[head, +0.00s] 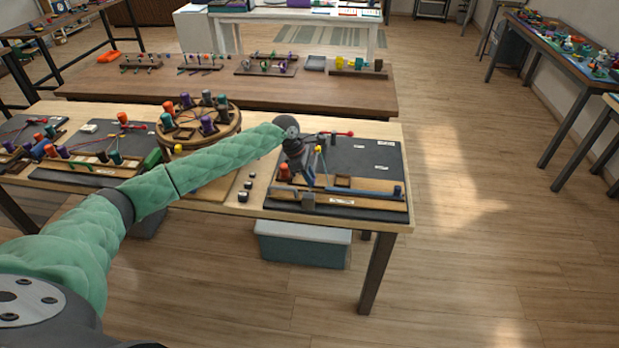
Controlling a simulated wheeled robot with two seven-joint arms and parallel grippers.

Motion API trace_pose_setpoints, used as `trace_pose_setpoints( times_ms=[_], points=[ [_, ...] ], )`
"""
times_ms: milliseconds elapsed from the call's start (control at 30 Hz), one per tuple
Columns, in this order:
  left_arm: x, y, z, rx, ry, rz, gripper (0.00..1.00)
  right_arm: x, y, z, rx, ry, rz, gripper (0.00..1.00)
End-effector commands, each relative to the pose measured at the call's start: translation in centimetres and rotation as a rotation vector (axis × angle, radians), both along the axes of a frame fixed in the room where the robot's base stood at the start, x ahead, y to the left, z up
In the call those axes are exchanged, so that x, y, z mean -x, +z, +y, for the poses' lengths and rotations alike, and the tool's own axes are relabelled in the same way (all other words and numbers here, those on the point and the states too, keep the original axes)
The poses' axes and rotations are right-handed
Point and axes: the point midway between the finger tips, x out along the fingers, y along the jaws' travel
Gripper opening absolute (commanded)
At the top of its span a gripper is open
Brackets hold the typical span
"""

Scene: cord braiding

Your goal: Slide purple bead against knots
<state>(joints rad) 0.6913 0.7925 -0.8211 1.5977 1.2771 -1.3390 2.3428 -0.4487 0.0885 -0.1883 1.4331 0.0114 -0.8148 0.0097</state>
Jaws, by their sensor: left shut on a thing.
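My left arm, in a green sleeve, reaches across the head view to the dark work board (362,160) at the table's right end. My left gripper (303,173) is low over the board's left part, among the cords. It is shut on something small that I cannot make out. An orange spool (284,171) and a yellow bead (318,149) are close to it. A wooden strip (340,201) with a blue bar runs along the board's front. I cannot pick out the purple bead or the knots at this size; my gripper may hide them. My right gripper is not in view.
A round wooden stand (225,127) with several coloured spools stands left of the board. Small dark cubes (246,190) lie between. More braiding boards (98,170) fill the table's left end. A red-tipped tool (343,134) lies at the board's back. The board's right middle is mostly clear.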

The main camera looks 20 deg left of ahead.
Motion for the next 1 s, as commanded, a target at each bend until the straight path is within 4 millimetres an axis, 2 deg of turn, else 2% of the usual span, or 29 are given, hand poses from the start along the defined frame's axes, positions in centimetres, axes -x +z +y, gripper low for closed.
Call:
trace_pose_setpoints(
  times_ms=[200, 500, 700, 1000],
  points=[
    [-3.9, 0.6, 0.8, 0.002, 0.005, 0.0, 0.0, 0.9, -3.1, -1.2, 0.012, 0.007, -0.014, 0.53],
    [-8.9, 0.3, 2.0, 0.003, 0.004, -0.001, 0.0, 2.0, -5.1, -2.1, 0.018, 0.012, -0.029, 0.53],
    [-10.2, 0.2, 2.4, 0.001, 0.001, 0.0, 0.0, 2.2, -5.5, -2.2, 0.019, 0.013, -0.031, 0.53],
    [-10.2, 0.2, 2.5, 0.001, 0.001, -0.001, 0.0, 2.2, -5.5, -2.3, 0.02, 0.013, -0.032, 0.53]
  ],
)
